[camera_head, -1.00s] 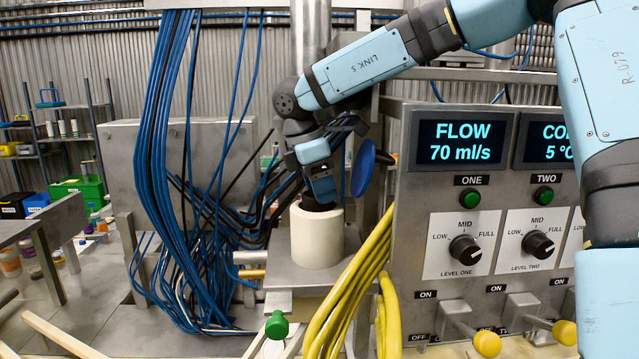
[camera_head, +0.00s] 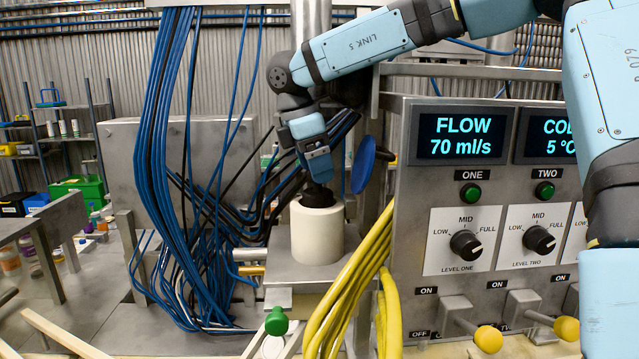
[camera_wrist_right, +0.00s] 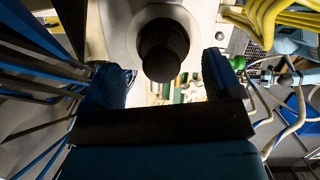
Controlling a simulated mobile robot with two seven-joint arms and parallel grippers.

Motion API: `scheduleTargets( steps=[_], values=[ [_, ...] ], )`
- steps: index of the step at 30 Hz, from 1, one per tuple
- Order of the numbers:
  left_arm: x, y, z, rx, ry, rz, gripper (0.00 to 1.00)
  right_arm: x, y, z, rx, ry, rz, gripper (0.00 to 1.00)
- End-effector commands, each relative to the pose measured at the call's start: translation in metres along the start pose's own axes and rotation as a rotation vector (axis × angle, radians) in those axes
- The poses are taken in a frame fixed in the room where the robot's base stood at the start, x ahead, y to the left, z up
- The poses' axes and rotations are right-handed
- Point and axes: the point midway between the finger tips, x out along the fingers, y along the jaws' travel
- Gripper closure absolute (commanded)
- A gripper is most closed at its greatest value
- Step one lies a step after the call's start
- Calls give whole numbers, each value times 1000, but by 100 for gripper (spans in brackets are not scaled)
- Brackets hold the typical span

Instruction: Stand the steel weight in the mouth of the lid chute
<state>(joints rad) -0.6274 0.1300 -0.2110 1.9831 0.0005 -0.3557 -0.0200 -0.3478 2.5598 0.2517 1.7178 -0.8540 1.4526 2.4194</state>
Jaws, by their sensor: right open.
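The steel weight (camera_head: 318,196) shows as a dark, knob-like cylinder, upright in the top opening of a white cylinder, which I take to be the lid chute (camera_head: 317,235). Its lower part is hidden inside the opening. In the right wrist view the dark weight (camera_wrist_right: 163,50) stands within a pale round rim (camera_wrist_right: 122,22). My right gripper (camera_head: 319,177) is just above the weight, pointing down. In the wrist view its two fingers (camera_wrist_right: 163,72) are spread apart, with a gap on each side of the weight. My left gripper is not in view.
A blue disc (camera_head: 363,165) stands close to the right of my gripper. Blue cables (camera_head: 160,150) hang at left. Yellow hoses (camera_head: 345,290) run in front, beside the control panel (camera_head: 410,225). A green knob (camera_head: 276,321) is at the front.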

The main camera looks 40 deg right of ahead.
Motion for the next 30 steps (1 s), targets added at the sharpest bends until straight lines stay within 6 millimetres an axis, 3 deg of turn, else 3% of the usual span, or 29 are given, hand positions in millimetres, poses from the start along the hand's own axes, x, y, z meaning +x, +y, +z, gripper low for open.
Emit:
scheduleTargets(
  steps=[6, 12, 30],
  values=[
    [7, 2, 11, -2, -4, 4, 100, -48, 1, -1, 0, 2, 3, 15],
    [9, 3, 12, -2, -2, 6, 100, -76, 0, 0, 0, 1, 1, 15],
    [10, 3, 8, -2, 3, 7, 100, -85, 0, 0, 0, 0, 0, 15]
  ],
)
